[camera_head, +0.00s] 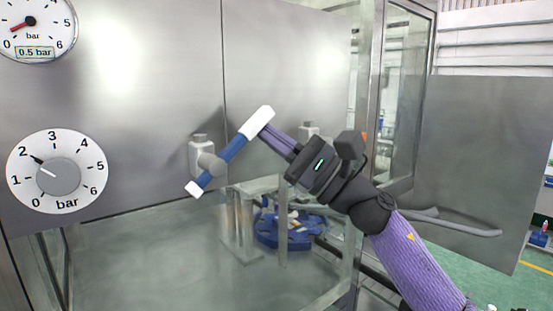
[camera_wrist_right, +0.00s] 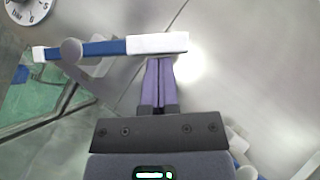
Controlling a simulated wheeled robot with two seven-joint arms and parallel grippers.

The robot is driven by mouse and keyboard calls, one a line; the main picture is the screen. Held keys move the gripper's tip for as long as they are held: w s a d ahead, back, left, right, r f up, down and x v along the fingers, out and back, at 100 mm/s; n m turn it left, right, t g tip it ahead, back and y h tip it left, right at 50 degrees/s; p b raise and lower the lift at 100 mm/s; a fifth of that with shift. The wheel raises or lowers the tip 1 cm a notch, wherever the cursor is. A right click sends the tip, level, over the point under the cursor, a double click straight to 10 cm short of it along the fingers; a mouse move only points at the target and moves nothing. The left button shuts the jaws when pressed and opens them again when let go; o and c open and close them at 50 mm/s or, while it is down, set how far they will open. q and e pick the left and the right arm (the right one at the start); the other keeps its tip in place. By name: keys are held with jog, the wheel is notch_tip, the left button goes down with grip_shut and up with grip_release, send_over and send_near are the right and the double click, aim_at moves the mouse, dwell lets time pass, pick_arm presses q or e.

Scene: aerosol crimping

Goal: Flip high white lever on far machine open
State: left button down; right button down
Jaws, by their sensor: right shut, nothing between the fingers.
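The lever is a blue bar (camera_head: 228,158) with a long white end (camera_head: 257,122) at the upper right and a small white tip at the lower left. It slants across the machine's steel front and turns on a grey round pivot (camera_head: 209,163). My right gripper (camera_head: 267,132) is shut and empty. Its fingertips are right at the lower right side of the white end. In the right wrist view the shut fingers (camera_wrist_right: 159,64) point at the white end (camera_wrist_right: 158,43), at or very near contact; I cannot tell whether they touch. My left gripper is not in view.
A pressure gauge (camera_head: 35,27) and a bar dial (camera_head: 58,172) are on the panel at the left. Below the lever is a clear enclosure with a blue round fixture (camera_head: 283,236). A white fitting (camera_head: 308,131) is behind my gripper. A steel door panel (camera_head: 475,165) stands at the right.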

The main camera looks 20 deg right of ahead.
aim_at(264, 115)
jog(key=n+g, duration=0.1)
jog(key=r+n, duration=0.1)
jog(key=shift+s+a+r+n+g, duration=0.15)
jog(key=shift+a+r+n+g, duration=0.15)
jog(key=shift+g, duration=0.1)
jog(key=r+n+g, duration=0.1)
jog(key=a+r+n+g, duration=0.1)
jog(key=n, duration=0.1)
jog(key=shift+s+g+p, duration=0.2)
jog(key=shift+g+p, duration=0.1)
jog(key=shift+s+a+r+n+g+h+p, duration=0.2)
jog(key=shift+a+r+n+g+h+p, duration=0.15)
jog(key=shift+a+n+g+h+p, duration=0.35)
jog(key=shift+s+a+r+n+g+h+p, duration=0.3)
jog(key=shift+a+n+h, duration=0.2)
jog(key=shift+n, duration=0.45)
jog(key=shift+s+a+r+n+g+h+p, duration=0.1)
jog(key=shift+a+r+n+g+h+p, duration=0.4)
jog(key=shift+n, duration=0.35)
jog(key=shift+a+f, duration=0.1)
